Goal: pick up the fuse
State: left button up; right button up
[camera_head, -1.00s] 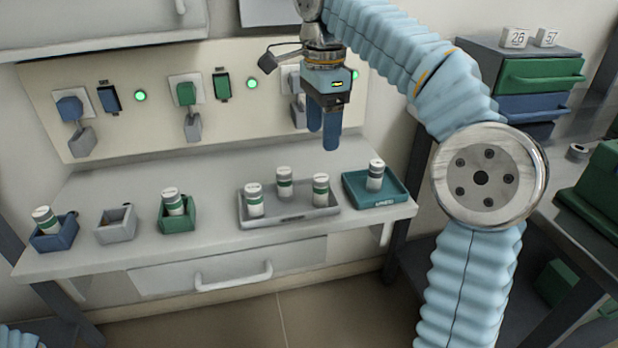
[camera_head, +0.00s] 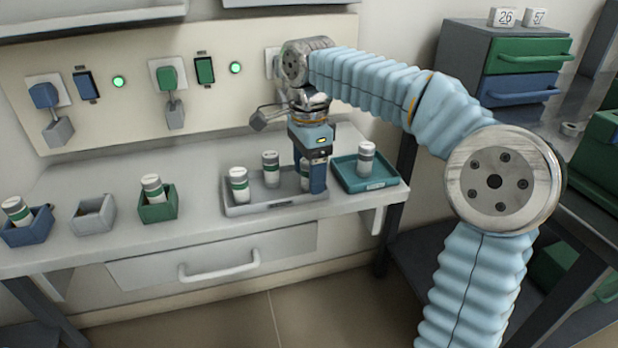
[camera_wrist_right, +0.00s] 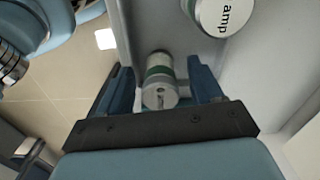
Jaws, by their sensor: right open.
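My right gripper (camera_head: 311,188) is open and points down at the right end of the grey tray (camera_head: 262,207). A white fuse with a green band (camera_wrist_right: 160,78) stands between its two fingers (camera_wrist_right: 160,85) in the right wrist view, with a gap to each finger. In the head view this fuse (camera_head: 304,172) is mostly hidden behind the gripper. Two similar fuses, one at the front left (camera_head: 239,187) and one behind (camera_head: 271,168), stand in the same tray. My left gripper is not in view.
A teal tray (camera_head: 375,184) with one fuse (camera_head: 366,155) stands close to the right of the gripper. Blue (camera_head: 27,234), grey (camera_head: 94,218) and green (camera_head: 158,207) holders stand on the left. The wall panel (camera_head: 215,100) with switches is behind.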

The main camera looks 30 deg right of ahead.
jog(key=shift+c, duration=0.3)
jog(key=c, duration=1.1)
jog(key=shift+r, duration=0.15)
